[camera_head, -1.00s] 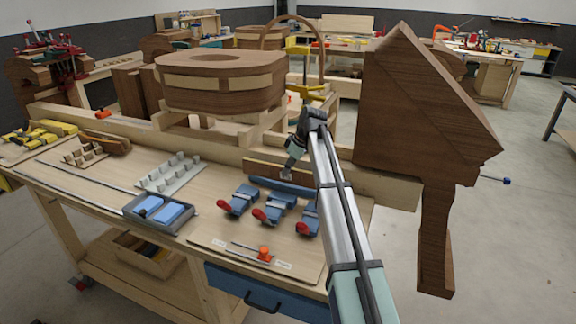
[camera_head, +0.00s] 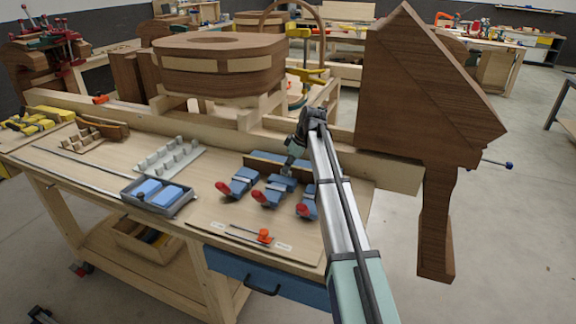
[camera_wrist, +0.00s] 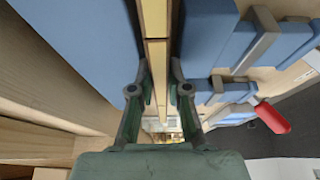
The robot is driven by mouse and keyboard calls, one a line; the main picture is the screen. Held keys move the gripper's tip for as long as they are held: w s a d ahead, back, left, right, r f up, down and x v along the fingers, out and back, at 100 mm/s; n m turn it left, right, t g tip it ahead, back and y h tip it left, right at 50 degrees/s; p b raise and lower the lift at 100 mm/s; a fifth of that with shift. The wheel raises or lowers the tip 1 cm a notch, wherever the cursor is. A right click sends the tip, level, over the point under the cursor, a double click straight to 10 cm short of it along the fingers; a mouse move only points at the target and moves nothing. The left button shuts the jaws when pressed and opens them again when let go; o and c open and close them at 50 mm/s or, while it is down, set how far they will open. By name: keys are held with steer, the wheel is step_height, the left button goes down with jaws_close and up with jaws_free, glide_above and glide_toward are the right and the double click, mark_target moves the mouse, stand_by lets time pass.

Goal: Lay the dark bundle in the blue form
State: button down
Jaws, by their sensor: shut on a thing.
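My gripper (camera_head: 288,171) is low over the bench, just behind the blue clamps. In the wrist view its fingers (camera_wrist: 157,88) are closed on a long thin strip, the bundle (camera_wrist: 155,45), which shows a pale top edge with dark seams. Blue surfaces lie on both sides of it, a broad one on the left (camera_wrist: 80,40) and a block on the right (camera_wrist: 205,35); I take these as the blue form. In the head view a dark brown strip (camera_head: 262,164) shows behind the clamps. Whether the bundle touches the form's floor is hidden.
Blue clamps with red handles (camera_head: 240,182) stand directly in front. A large brown wooden form (camera_head: 425,100) overhangs at right. An orange-knobbed tool (camera_head: 264,236) lies in front.

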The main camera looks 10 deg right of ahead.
steer(key=shift+f, duration=0.25)
stand_by(0.4)
steer(key=c, duration=1.1)
jaws_free()
steer(key=shift+o, duration=0.2)
